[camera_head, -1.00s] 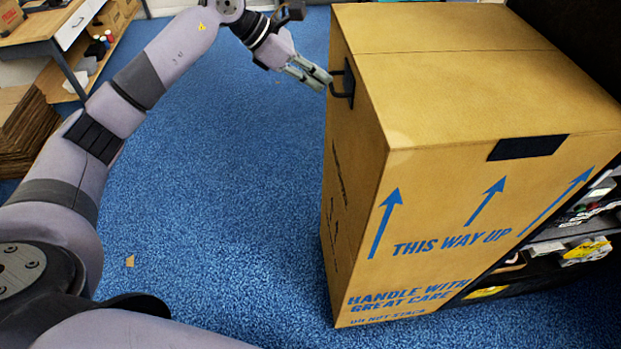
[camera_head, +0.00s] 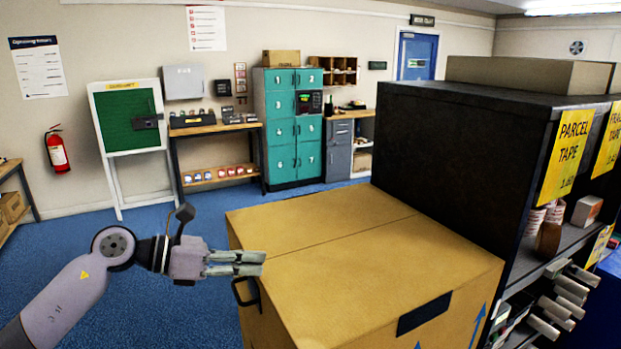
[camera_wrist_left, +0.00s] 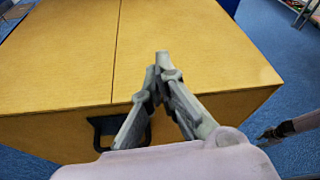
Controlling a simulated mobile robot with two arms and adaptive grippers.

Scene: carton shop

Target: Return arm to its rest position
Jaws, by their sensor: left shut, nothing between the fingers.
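My left gripper (camera_head: 262,263) is shut and empty in the head view. Its fingertips are at the left side of a large cardboard carton (camera_head: 370,265), close to the carton's black side handle (camera_head: 245,291). In the left wrist view the shut fingers (camera_wrist_left: 160,68) show in front of the carton (camera_wrist_left: 190,45), and they partly cover the black handle (camera_wrist_left: 105,135). I cannot tell whether the fingers touch the carton. My right gripper is not in the head view.
A black shelf unit (camera_head: 440,140) with tape and rolls stands right behind the carton. Teal lockers (camera_head: 282,150), a green board (camera_head: 128,122) and a fire extinguisher (camera_head: 57,152) are along the far wall. Blue floor (camera_head: 150,230) is open left of the carton.

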